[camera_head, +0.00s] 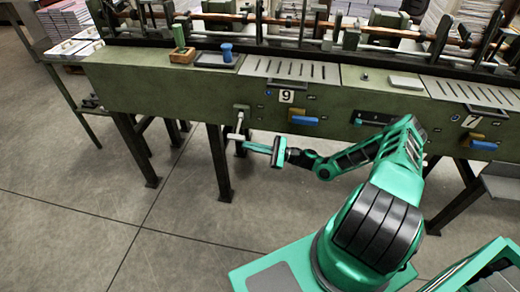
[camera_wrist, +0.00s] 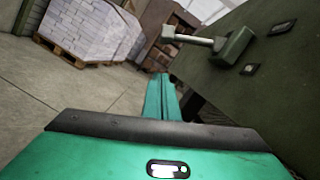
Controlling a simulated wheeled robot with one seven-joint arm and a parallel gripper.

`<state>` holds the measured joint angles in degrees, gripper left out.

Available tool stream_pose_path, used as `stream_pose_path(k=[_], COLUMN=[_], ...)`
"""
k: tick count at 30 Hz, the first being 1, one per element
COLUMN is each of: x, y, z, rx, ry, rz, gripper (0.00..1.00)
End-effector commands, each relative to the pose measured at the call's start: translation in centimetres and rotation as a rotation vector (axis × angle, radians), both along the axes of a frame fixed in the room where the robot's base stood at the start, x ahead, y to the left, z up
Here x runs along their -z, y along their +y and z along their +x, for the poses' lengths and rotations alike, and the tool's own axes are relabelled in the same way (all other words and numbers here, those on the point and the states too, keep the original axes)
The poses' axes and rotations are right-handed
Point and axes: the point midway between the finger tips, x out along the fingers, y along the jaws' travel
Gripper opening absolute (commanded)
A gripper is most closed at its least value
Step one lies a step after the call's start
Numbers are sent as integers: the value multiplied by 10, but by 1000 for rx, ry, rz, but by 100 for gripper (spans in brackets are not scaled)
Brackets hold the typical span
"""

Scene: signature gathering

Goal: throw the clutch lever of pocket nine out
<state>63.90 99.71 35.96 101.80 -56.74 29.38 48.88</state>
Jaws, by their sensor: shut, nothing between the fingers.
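The number 9 plate (camera_head: 286,97) is on the front of the long green machine. Left of it is a lever (camera_head: 236,130) with a pale handle hanging from a small green mount. In the wrist view the lever (camera_wrist: 195,40) juts from its mount (camera_wrist: 234,46), its thicker end at left. My gripper (camera_head: 247,146) is shut and empty, low in front of the machine and just right of the lever's lower end. In the wrist view my gripper's fingertips (camera_wrist: 160,77) show below the handle in the picture, with a visible gap. Its depth from the lever is hard to tell.
Blue handles (camera_head: 304,121) and (camera_head: 484,145) jut from the machine front (camera_head: 160,90) right of the lever. Dark machine legs (camera_head: 219,165) stand below. A side table (camera_head: 75,48) is at upper left. The floor at left is clear; a loaded pallet (camera_wrist: 85,30) stands farther off.

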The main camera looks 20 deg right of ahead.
Motion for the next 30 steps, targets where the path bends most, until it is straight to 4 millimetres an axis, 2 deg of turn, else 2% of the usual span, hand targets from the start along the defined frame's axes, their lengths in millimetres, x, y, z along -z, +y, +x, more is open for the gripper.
stream_pose_path(k=[2,6,12,25,30], x=[-3,-22,-37,-39,-41], y=[13,16,20,21,14], z=[6,-1,-6,-7,-8], rx=[-2,1,2,1,10], ry=[0,0,0,0,14], rz=[0,-1,-1,0,9], gripper=[0,0,0,0,0])
